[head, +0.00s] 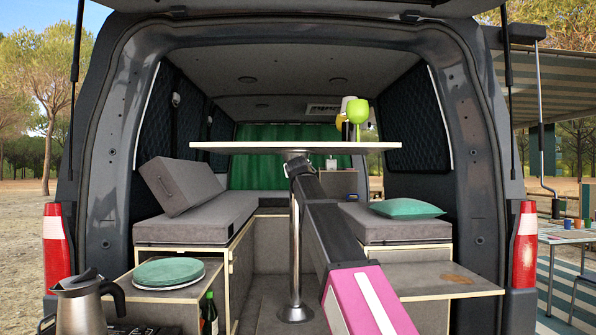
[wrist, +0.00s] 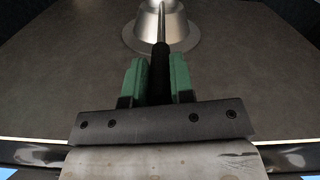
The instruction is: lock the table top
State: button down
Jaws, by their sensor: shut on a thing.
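The table top (head: 225,146) is a thin white-edged board, seen almost edge-on in the head view, high in the open back of the van. It stands on a chrome pole (head: 295,270) with a round foot on the floor. In the wrist view a grey surface, likely its underside, carries a flared metal socket (wrist: 140,38). A black lever (wrist: 160,58) extends from the socket towards me. My gripper (wrist: 157,80) has its green fingers shut on this lever. In the head view my gripper (head: 297,163) is just below the table top, by the pole.
Glasses, one lime green (head: 358,112), stand on the table top. Grey cushioned benches flank the pole, with a green pillow (head: 406,209) on the right one. A kettle (head: 82,302), green plates (head: 169,272) and a bottle (head: 209,314) are at front left. A side shelf (head: 435,280) is at right.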

jog(key=shift+a, duration=0.15)
jog(key=c, duration=1)
grip_release()
jog(key=shift+a, duration=0.1)
jog(key=shift+s, duration=0.15)
jog(key=s, duration=1)
jog(key=shift+s, duration=0.25)
